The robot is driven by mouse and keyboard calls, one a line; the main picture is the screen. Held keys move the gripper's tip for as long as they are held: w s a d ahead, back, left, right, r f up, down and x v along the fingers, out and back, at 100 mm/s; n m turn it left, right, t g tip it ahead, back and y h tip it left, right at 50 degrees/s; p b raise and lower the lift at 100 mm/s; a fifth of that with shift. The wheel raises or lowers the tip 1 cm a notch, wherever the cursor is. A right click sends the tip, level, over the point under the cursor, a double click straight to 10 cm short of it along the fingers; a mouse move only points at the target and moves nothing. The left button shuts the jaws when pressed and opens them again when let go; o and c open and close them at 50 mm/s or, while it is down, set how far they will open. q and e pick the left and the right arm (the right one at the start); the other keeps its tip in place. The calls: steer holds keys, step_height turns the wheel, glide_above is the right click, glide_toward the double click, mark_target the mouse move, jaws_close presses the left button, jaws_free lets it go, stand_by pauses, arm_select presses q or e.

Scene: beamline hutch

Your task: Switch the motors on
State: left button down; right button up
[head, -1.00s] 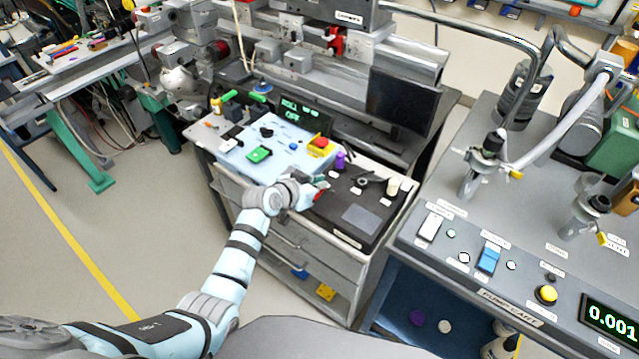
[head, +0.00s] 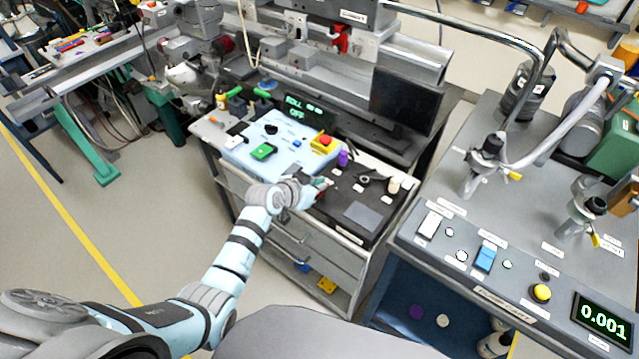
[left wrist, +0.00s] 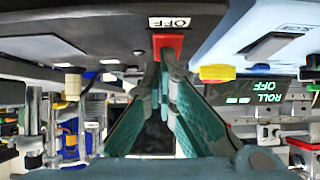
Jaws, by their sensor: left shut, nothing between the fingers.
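My left gripper (head: 320,185) is shut and empty, at the front left of the black panel (head: 335,208) on the cabinet top. In the left wrist view, which is upside down, its closed fingertips (left wrist: 165,65) are right at a red switch-like part (left wrist: 168,42). I cannot tell whether they touch it. A white label (left wrist: 169,22) reading OFF is beside that part. The pale blue control box (head: 235,157) carries a green button (head: 263,152), a black knob (head: 271,129) and a red button on a yellow base (head: 325,141). The display (head: 300,110) reads ROLL OFF. My right gripper is not in view.
A purple knob (head: 343,158) and a cream cylinder (head: 394,185) stand near the panel. A dark monitor (head: 404,101) is behind. The grey pump cart (head: 450,270), with switches and a 0.001 readout (head: 602,319), stands at right. The floor at left is clear.

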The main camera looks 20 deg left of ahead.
arm_select(q)
steer(key=r+p, duration=0.1)
steer(key=p, duration=0.1)
steer(key=r+p, duration=0.1)
steer(key=r, duration=0.1)
steer(key=s+r+p, duration=0.1)
steer(key=r+p, duration=0.1)
steer(key=shift+a+r+p, duration=0.1)
steer(key=shift+a+p, duration=0.1)
steer(key=shift+p, duration=0.15)
steer(key=s+f+v, duration=0.1)
steer(key=v, duration=0.8)
steer(key=shift+a+f+p, duration=0.15)
steer(key=shift+a+p, duration=0.05)
steer(key=shift+p, duration=0.1)
